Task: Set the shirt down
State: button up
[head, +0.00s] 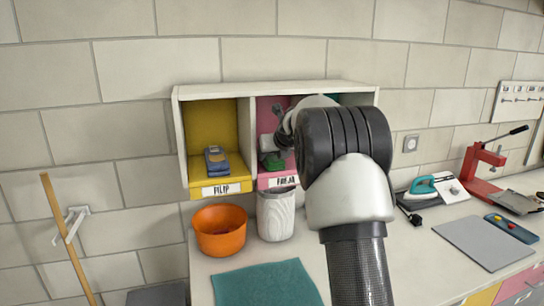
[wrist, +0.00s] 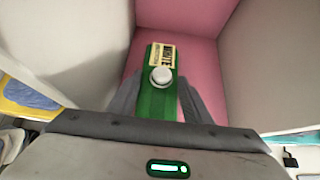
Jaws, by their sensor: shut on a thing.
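The shirt appears to be the flat green bundle (wrist: 157,98) with a pale printed label and a round white knob on top. It is between the two grey fingers of my gripper (wrist: 158,92) in the wrist view, and the gripper is shut on it. Shirt and gripper are inside the pink compartment (wrist: 185,22) of the wall shelf. In the head view the shirt (head: 273,160) shows only partly, low in that compartment above its name label, with my arm covering the right side. I cannot tell whether its underside touches the compartment floor.
The yellow compartment (head: 207,118) to the left holds a blue item (head: 216,160). Below stand an orange bowl (head: 220,232) and a white ribbed bin (head: 276,214), behind a teal cloth (head: 265,285). An iron (head: 425,187) and red press (head: 478,180) are at right. Compartment walls flank my gripper closely.

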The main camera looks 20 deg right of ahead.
jog(key=shift+f, duration=0.1)
jog(key=o, duration=1.2)
jog(key=shift+r, duration=0.2)
jog(key=v, duration=1.2)
